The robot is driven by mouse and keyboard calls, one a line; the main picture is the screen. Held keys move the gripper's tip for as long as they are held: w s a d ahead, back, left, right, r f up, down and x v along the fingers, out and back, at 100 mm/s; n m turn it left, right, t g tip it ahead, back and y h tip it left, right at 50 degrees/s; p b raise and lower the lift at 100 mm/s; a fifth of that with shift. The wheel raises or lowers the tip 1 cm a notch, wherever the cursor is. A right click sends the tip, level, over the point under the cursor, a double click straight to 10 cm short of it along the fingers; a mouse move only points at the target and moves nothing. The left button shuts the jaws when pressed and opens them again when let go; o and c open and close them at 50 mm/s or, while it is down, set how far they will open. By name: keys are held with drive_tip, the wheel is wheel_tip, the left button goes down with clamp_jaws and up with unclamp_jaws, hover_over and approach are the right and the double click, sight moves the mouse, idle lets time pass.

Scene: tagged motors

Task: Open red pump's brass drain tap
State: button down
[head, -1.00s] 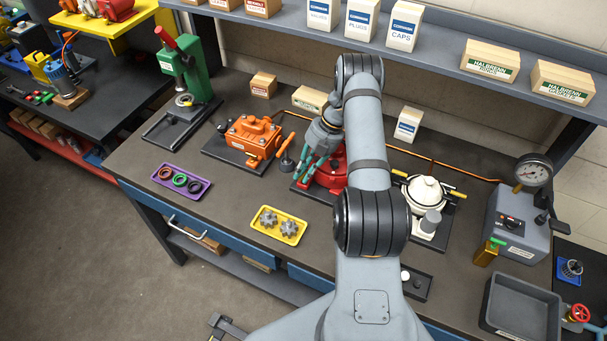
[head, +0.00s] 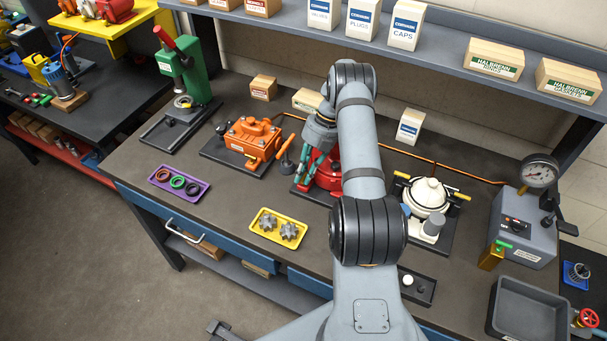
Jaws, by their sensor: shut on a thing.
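The red pump (head: 326,178) stands on a dark base plate at the middle of the bench, partly hidden behind my arm. My gripper (head: 302,172), with teal fingers, points down at the pump's left side. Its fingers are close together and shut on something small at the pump. The brass drain tap cannot be made out; it is hidden at the fingertips, where the gripper appears to hold it.
An orange pump (head: 250,138) stands left of the red one, and a cream pump (head: 427,195) to its right. A purple tray (head: 158,187) and yellow tray (head: 262,232) lie in front. A grey gauge box (head: 525,235) stands at the right. A shelf (head: 440,55) runs behind.

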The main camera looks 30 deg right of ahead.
drive_tip(key=c, duration=1.9)
unclamp_jaws()
drive_tip(key=shift+c, duration=0.2)
drive_tip(key=s+v, duration=0.1)
drive_tip(key=v, duration=1.1)
drive_tip(key=shift+w, duration=0.45)
drive_tip(key=x, duration=1.2)
